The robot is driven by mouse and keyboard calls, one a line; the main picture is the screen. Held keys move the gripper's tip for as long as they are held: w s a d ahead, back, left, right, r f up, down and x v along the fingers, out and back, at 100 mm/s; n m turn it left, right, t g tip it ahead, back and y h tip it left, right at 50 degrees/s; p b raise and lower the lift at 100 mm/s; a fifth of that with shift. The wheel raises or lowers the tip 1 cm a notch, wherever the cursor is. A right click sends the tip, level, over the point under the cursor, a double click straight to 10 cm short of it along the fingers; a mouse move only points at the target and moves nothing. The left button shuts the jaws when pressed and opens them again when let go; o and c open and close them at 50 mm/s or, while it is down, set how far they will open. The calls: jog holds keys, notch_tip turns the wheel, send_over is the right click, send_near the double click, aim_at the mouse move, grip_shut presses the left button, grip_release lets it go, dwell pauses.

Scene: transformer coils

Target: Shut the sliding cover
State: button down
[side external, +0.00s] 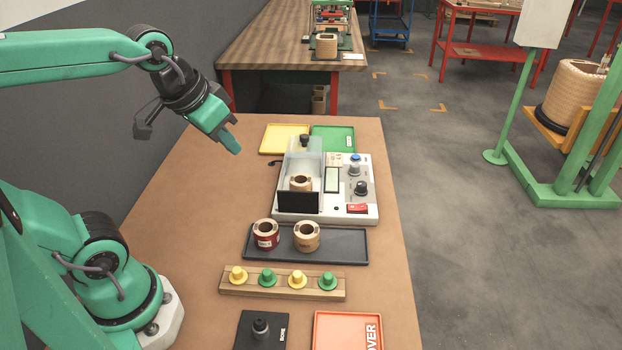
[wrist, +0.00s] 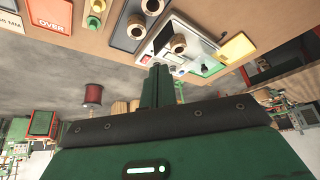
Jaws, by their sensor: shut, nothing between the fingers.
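A white test unit (side external: 345,213) stands on the table, with a clear-walled chamber (side external: 287,170) on its left side. A tan coil (side external: 300,183) sits in the chamber, behind a dark front panel (side external: 297,202). The clear sliding cover (side external: 304,149), with a dark knob (side external: 304,139), is at the chamber's far end; the coil shows through the part nearer the camera. My gripper (side external: 237,151) is in the air to the left of the unit, higher than the chamber and touching nothing. Its green fingers (wrist: 157,84) are together and empty in the wrist view.
The unit's right side has a blue button (side external: 355,157), a dark knob (side external: 361,188) and a red switch (side external: 357,208). Yellow (side external: 280,136) and green (side external: 334,133) trays lie behind. In front are a dark tray (side external: 345,245) with two coils and a wooden peg rack (side external: 283,286).

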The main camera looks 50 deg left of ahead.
jog(key=w+a+r, duration=0.3)
jog(key=w, duration=0.6)
jog(key=n+g+y, duration=0.1)
jog(key=n+g, duration=0.1)
jog(key=n, duration=0.1)
send_over(312, 140)
notch_tip(312, 140, down, 9)
jog(key=shift+s+r, duration=0.2)
jog(key=shift+s, duration=0.25)
jog(key=x, duration=1)
jog(key=shift+w+a, duration=0.1)
jog(key=shift+s+d, duration=0.2)
jog(key=shift+s, duration=0.45)
jog(key=shift+s+d, duration=0.2)
jog(key=shift+s, duration=0.4)
jog(key=shift+s+d, duration=0.25)
jog(key=shift+s, duration=0.4)
